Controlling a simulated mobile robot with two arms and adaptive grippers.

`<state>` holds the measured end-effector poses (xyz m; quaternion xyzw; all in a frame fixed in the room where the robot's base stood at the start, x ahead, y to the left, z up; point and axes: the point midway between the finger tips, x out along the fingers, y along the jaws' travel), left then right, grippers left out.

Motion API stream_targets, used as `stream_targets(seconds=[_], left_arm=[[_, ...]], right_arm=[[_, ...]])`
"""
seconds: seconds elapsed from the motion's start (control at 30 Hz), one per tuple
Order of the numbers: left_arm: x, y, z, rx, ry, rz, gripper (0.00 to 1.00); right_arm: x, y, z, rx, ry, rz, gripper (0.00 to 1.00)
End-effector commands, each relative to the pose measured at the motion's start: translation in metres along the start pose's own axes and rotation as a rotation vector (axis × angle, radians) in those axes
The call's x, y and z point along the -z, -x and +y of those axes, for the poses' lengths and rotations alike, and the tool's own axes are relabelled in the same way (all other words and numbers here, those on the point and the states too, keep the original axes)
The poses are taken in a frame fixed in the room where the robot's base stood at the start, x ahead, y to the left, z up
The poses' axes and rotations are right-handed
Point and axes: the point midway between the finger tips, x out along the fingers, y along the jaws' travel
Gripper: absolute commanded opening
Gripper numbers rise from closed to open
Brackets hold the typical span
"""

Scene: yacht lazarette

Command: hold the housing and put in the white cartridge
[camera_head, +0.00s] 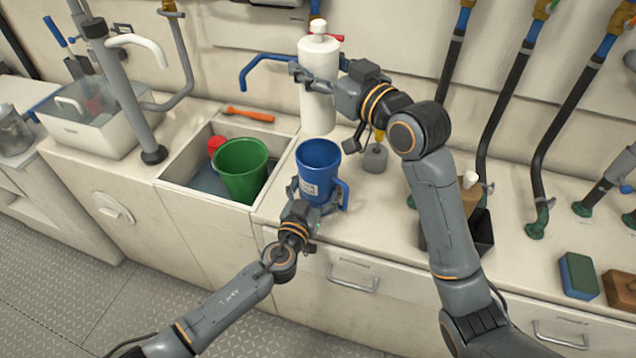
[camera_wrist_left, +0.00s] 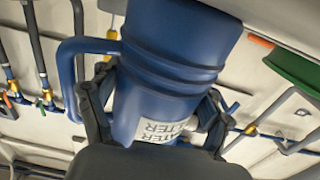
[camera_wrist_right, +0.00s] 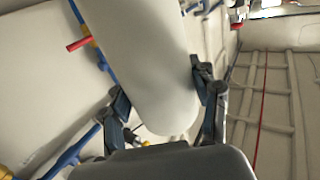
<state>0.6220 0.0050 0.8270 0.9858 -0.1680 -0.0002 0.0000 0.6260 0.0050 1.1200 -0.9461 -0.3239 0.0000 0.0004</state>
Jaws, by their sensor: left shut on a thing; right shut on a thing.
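The blue housing (camera_head: 319,158) is an open-topped cup with a side handle and a water filter label, standing upright on the counter. My left gripper (camera_head: 317,196) is shut around its lower body; the housing also shows in the left wrist view (camera_wrist_left: 180,45). The white cartridge (camera_head: 317,108) is a tall cylinder with a knob on top, held upright above the housing. My right gripper (camera_head: 318,78) is shut on it at mid-height; it also shows in the right wrist view (camera_wrist_right: 150,60).
A sink basin (camera_head: 172,176) with a green bucket (camera_head: 241,168) is to the left. An orange tool (camera_head: 249,114) lies behind it. A grey weight-like object (camera_head: 375,158) stands right of the housing. A green and blue sponge (camera_head: 578,275) lies far right.

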Motion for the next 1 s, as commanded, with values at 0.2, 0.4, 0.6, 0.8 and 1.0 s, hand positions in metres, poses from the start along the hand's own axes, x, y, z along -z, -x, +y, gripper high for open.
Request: stream_targets(seconds=[0.2,0.4,0.6,0.8,1.0], left_arm=[[0.000,0.000,0.000,0.000,0.000,0.000,0.37],[0.000,0.000,0.000,0.000,0.000,0.000,0.37],[0.000,0.000,0.000,0.000,0.000,0.000,0.37],[0.000,0.000,0.000,0.000,0.000,0.000,0.37],[0.000,0.000,0.000,0.000,0.000,0.000,0.37]], right_arm=[[-0.012,0.000,0.000,0.000,0.000,-0.001,0.23],[-0.021,0.000,0.000,0.001,0.000,-0.001,0.23],[-0.032,0.000,0.000,0.001,-0.001,-0.001,0.23],[-0.042,0.000,0.000,0.000,0.000,-0.001,0.23],[-0.052,0.000,0.000,0.000,0.001,-0.002,0.23]])
